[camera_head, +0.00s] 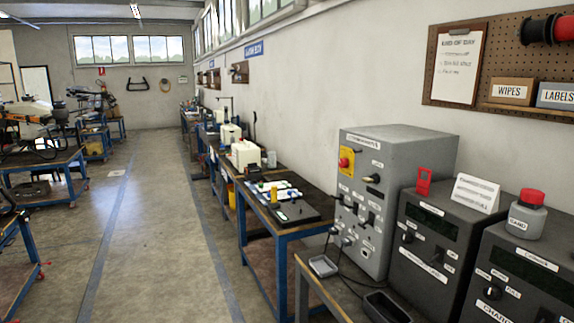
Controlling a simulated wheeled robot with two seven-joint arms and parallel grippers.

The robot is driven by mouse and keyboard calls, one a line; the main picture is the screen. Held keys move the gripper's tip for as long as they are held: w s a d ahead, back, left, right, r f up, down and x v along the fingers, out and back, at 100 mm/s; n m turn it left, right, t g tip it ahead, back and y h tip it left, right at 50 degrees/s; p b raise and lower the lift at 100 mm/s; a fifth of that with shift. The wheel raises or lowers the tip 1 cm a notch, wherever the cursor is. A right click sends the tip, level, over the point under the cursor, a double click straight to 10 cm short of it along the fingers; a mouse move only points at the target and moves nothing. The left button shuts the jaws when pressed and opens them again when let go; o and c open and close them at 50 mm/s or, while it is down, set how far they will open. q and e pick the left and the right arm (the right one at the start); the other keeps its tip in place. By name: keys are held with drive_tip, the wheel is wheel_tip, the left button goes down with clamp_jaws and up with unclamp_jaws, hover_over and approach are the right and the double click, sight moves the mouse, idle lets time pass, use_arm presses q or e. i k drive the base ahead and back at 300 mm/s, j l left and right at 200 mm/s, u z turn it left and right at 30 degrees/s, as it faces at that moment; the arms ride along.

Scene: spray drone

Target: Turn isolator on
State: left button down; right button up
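A grey control cabinet (395,190) stands at the right on a workbench along the wall. On its front, at the upper left, is a red knob on a yellow plate (346,162), which looks like the isolator switch. It is small and seen at a slant, so I cannot tell its position. Below and beside it are a black knob (373,179), several small switches and sockets with white labels. Neither of my grippers is in view.
Two dark charger units (431,244) stand right of the cabinet, bearing a red clip, a white card and a red-capped bottle (527,214). Small trays (323,266) lie in front. Blue-legged benches line the wall. The floor aisle (150,230) is clear.

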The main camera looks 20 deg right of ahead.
sight(343, 163)
drive_tip(key=i+z, duration=0.1)
drive_tip(key=i, duration=0.4)
drive_tip(key=i+j+z, duration=0.15)
drive_tip(key=i, duration=0.4)
drive_tip(key=i+j+z, duration=0.1)
drive_tip(key=i, duration=0.4)
drive_tip(key=i+j+z, duration=0.1)
drive_tip(key=i, duration=0.4)
drive_tip(key=j, duration=0.1)
